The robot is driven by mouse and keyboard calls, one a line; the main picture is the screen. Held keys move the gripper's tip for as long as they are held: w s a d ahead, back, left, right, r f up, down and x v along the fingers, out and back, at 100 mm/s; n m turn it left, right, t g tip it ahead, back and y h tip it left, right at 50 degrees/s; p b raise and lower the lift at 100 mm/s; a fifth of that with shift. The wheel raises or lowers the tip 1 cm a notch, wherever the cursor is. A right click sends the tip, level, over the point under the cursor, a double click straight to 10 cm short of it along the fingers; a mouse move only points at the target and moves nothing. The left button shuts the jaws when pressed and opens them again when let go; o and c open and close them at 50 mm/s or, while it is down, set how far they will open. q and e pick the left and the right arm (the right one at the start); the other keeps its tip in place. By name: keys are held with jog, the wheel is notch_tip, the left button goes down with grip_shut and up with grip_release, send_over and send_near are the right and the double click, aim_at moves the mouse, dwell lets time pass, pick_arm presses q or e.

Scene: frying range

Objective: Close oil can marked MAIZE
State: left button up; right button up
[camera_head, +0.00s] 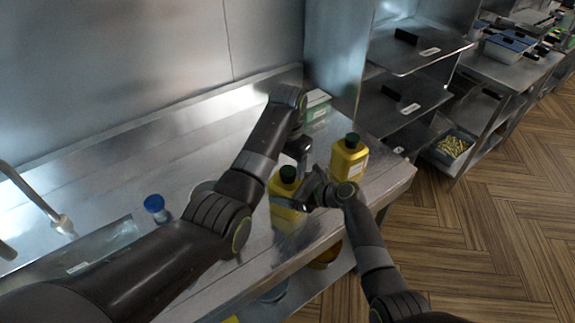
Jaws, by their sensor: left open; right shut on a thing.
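The MAIZE marking cannot be read on either can. My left gripper (297,152) is open, just behind and above the nearer can, its fingertips partly unclear.
The steel counter (160,170) has free room at the back left. A blue-capped item (156,207) stands near the sink tap (62,224). A green and white box (317,105) is at the counter's back right. Shelves (415,50) stand to the right.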

pick_arm(q)
notch_tip(320, 180, up, 7)
jog(key=shift+f, duration=0.1)
dwell(0.3)
pick_arm(e)
jog(key=o, duration=1.7)
jog(key=shift+o, duration=0.2)
pick_arm(q)
jog(key=shift+f+b, duration=0.85)
pick_arm(e)
jog(key=v, duration=1.7)
jog(key=shift+d, duration=0.2)
jog(key=shift+r, duration=0.1)
